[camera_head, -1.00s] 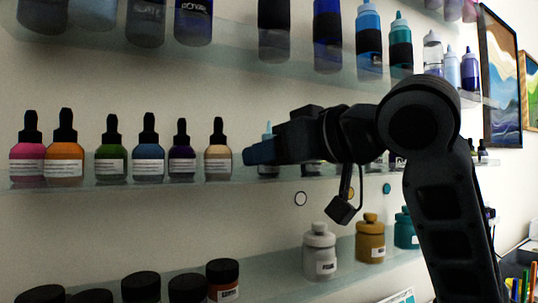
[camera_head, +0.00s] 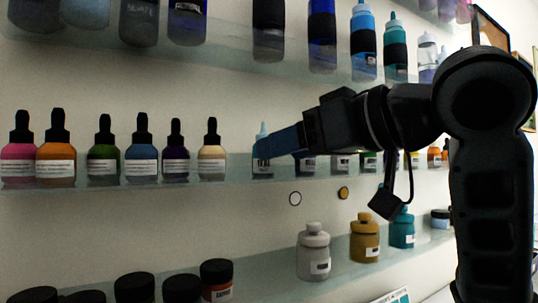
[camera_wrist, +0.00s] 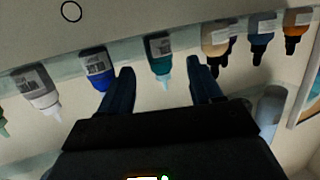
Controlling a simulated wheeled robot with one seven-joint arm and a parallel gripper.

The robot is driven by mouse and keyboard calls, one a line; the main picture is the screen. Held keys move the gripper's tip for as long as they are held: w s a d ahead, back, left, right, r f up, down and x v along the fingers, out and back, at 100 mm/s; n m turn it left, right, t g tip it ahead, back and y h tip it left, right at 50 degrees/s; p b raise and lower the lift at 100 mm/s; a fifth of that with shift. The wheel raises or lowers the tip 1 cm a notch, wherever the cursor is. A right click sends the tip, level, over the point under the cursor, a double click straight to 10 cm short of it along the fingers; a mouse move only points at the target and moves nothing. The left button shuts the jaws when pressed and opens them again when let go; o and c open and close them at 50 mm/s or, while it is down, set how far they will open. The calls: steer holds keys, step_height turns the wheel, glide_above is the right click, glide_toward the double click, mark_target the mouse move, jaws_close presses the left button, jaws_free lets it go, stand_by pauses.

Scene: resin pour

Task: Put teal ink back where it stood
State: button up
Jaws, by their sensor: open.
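The teal ink (camera_wrist: 159,46) is a small teal bottle with a pale label and a light teal nozzle. It stands upright on the middle shelf, just right of the cream dropper bottle in the head view. There the teal ink (camera_head: 262,168) is partly covered by my fingers. My gripper (camera_wrist: 160,66) is open, with one fingertip on each side of the nozzle in the wrist view and the bottle's body beyond the tips. My gripper (camera_head: 268,148) shows side-on in the head view, its tips at the bottle. I see no clear contact.
A blue bottle (camera_wrist: 97,66) and a white bottle (camera_wrist: 38,90) stand to one side on the same shelf. The cream dropper bottle (camera_head: 212,155) stands on the other. Jars such as the grey one (camera_head: 313,252) fill the shelf below; large bottles line the shelf above.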

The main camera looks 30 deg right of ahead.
steer(key=b+v, duration=0.3)
steer(key=v, duration=0.3)
steer(key=shift+s+r+b, duration=0.15)
steer(key=shift+s+b, duration=0.05)
steer(key=shift+b, duration=0.2)
